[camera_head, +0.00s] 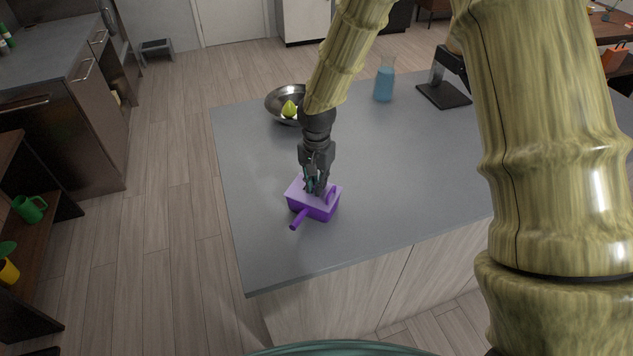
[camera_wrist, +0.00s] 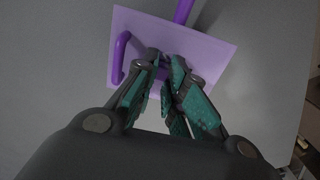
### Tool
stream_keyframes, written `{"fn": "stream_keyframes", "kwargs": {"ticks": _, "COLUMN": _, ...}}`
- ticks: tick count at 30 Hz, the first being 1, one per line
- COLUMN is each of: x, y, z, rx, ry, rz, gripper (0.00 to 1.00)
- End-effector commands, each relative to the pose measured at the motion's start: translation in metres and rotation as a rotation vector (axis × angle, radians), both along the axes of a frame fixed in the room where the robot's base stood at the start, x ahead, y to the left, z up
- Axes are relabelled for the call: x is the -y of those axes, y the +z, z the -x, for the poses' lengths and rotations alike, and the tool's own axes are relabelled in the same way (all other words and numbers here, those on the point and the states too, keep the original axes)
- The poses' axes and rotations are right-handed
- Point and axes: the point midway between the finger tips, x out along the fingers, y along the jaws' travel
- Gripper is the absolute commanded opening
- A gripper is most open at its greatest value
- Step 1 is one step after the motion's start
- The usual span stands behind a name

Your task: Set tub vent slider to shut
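The tub (camera_head: 317,210) is purple, with a flat, paler lid (camera_wrist: 208,48), and sits near the left front of the grey counter. A thin handle sticks out from its front, and a purple loop (camera_wrist: 120,58) stands on the lid. My gripper (camera_head: 313,189) points down onto the lid from above. In the wrist view its teal-padded fingers (camera_wrist: 165,62) come close together over a small darker purple piece (camera_wrist: 163,72), which looks like the vent slider. The fingers partly hide it. I cannot tell whether they grip it or which end it is at.
A metal bowl (camera_head: 273,105) with a yellow-green fruit (camera_head: 289,109) stands behind the tub. A blue flask (camera_head: 384,83) and a black stand (camera_head: 444,94) are farther back. The counter (camera_head: 400,190) is clear right of the tub; its left and front edges are near.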

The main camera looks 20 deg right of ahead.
Motion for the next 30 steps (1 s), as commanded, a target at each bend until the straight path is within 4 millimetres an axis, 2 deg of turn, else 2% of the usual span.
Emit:
{"fn": "stream_keyframes", "kwargs": {"ticks": 11, "x": -0.001, "y": 0.0, "z": -0.001, "rx": 0.0, "ry": 0.0, "rz": 0.0, "gripper": 0.0}}
{"fn": "stream_keyframes", "kwargs": {"ticks": 21, "x": -0.022, "y": 0.0, "z": -0.021, "rx": 0.0, "ry": 0.0, "rz": 0.0, "gripper": 0.0}}
{"fn": "stream_keyframes", "kwargs": {"ticks": 28, "x": -0.022, "y": 0.0, "z": -0.021, "rx": 0.0, "ry": 0.0, "rz": 0.0, "gripper": 0.0}}
{"fn": "stream_keyframes", "kwargs": {"ticks": 29, "x": -0.022, "y": 0.0, "z": -0.021, "rx": 0.0, "ry": 0.0, "rz": 0.0, "gripper": 0.13}}
{"fn": "stream_keyframes", "kwargs": {"ticks": 30, "x": -0.022, "y": 0.0, "z": -0.021, "rx": 0.0, "ry": 0.0, "rz": 0.0, "gripper": 0.2}}
